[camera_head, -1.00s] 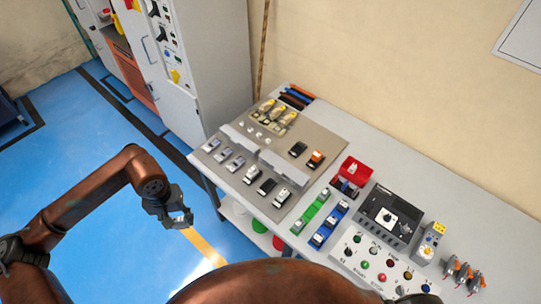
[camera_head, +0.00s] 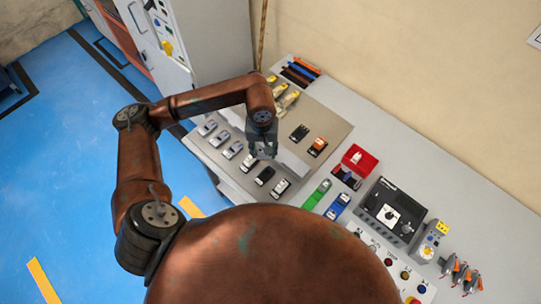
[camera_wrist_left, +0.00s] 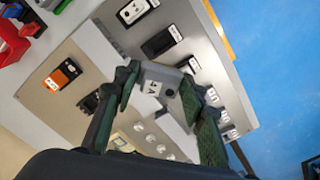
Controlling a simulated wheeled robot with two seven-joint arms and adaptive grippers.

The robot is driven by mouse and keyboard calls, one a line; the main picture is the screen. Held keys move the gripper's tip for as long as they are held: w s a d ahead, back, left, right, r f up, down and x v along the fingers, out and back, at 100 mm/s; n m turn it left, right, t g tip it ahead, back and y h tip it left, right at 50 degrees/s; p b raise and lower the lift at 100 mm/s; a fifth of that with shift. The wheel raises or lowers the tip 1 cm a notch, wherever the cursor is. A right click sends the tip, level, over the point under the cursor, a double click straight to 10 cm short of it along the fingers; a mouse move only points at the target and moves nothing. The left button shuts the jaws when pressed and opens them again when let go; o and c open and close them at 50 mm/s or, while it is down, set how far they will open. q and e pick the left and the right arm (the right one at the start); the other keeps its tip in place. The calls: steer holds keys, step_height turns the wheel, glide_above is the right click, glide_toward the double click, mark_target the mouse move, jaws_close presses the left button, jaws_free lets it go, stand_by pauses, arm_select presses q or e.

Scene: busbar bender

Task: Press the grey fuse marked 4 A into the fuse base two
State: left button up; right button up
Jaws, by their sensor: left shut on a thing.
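My left gripper (camera_head: 262,153) is over the sloped grey board (camera_head: 335,130), above the fuse bases. In the left wrist view its fingers (camera_wrist_left: 160,100) are shut on a grey fuse (camera_wrist_left: 153,88) marked 4 A, clear of the bases as far as I can see. A row of fuse bases runs along the board: a white-fronted one beside the gripper (camera_head: 248,163), a dark one (camera_head: 265,175) and another white-fronted one (camera_head: 281,188). The dark base also shows in the left wrist view (camera_wrist_left: 160,42). The base labels are too small to read. My right gripper is not in view.
Several grey devices (camera_head: 220,138) stand left of the bases. A black block and an orange block (camera_head: 317,147) sit farther back. Small white round parts (camera_wrist_left: 150,138) lie on the board. Green and blue holders (camera_head: 338,206), a red bin (camera_head: 357,159) and a black instrument (camera_head: 392,210) stand to the right.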

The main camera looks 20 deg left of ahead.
mark_target(266, 159)
arm_select(q)
steer(key=f+n+p, duration=0.1)
steer(key=n, duration=0.1)
steer(key=f+n+p, duration=0.1)
steer(key=f+n, duration=0.1)
steer(key=n, duration=0.1)
steer(key=f+n+p, duration=0.1)
steer(key=n, duration=0.1)
steer(key=shift+d+f+n, duration=0.35)
steer(key=shift+d+n, duration=0.05)
steer(key=shift+s+a+f+n, duration=0.1)
steer(key=shift+f+n, duration=0.75)
steer(key=shift+n, duration=0.25)
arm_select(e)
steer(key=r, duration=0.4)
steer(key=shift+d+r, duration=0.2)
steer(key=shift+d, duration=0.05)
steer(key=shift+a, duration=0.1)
arm_select(q)
steer(key=shift+f+b, duration=2.7)
steer(key=shift+f, duration=0.2)
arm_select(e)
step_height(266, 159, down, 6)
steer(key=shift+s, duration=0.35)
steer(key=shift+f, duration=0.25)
arm_select(q)
steer(key=shift+s, duration=0.1)
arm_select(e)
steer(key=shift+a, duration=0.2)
